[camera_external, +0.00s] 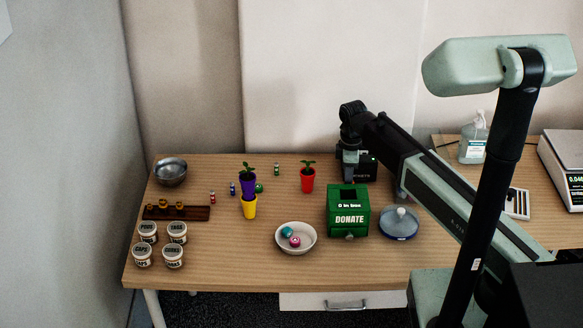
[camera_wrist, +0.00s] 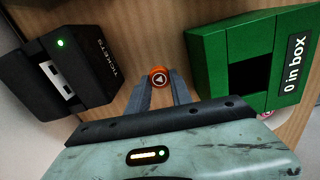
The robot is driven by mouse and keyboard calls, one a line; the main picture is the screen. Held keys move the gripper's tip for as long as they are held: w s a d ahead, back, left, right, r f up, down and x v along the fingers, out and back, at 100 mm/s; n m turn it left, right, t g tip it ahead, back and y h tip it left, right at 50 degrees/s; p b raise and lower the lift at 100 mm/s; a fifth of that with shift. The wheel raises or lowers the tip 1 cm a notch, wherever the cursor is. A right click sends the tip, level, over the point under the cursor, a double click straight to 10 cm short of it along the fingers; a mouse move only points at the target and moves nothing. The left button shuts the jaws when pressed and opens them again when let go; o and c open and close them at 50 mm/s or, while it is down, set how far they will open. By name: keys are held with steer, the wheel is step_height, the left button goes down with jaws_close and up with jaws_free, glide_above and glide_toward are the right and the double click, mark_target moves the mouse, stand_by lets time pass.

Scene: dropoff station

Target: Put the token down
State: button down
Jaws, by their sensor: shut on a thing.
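My gripper (camera_wrist: 161,92) is shut on a round orange token (camera_wrist: 160,77) with a white triangle mark, held at the fingertips in the wrist view. The token cannot be made out in the external view. There my gripper (camera_external: 350,172) points down behind the green donation box (camera_external: 348,222), beside the black tickets box (camera_external: 369,168). In the wrist view the green box (camera_wrist: 213,50) is right of the token and reads "0 in box", with a dark opening. The black tickets box (camera_wrist: 90,60) is to the left, with a green light.
A white bowl (camera_external: 279,246) with two small coloured pieces is left of the green box. A glass-domed blue dish (camera_external: 398,226) is to its right. Potted plants, labelled jars (camera_external: 173,257) and a metal bowl (camera_external: 170,172) are at the left. Front left wood (camera_external: 220,270) is clear.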

steer(key=shift+s+d, duration=0.15)
steer(key=shift+s, duration=0.1)
steer(key=s+a+r+m+p, duration=0.2)
steer(key=a+r+p, duration=0.1)
steer(key=a, duration=0.6)
steer(key=s+a+r+n+p, duration=0.15)
steer(key=s+a, duration=0.25)
steer(key=s, duration=0.6)
steer(key=s+a+r+n+p, duration=0.1)
steer(key=s+a+r+p, duration=0.15)
steer(key=s, duration=0.75)
steer(key=f+b, duration=0.9)
steer(key=b, duration=0.1)
steer(key=shift+w+a+f, duration=0.15)
steer(key=shift+a+f, duration=0.2)
steer(key=shift+f, duration=0.05)
steer(key=c, duration=1.4)
jaws_free()
steer(key=shift+r, duration=0.1)
steer(key=shift+c, duration=0.2)
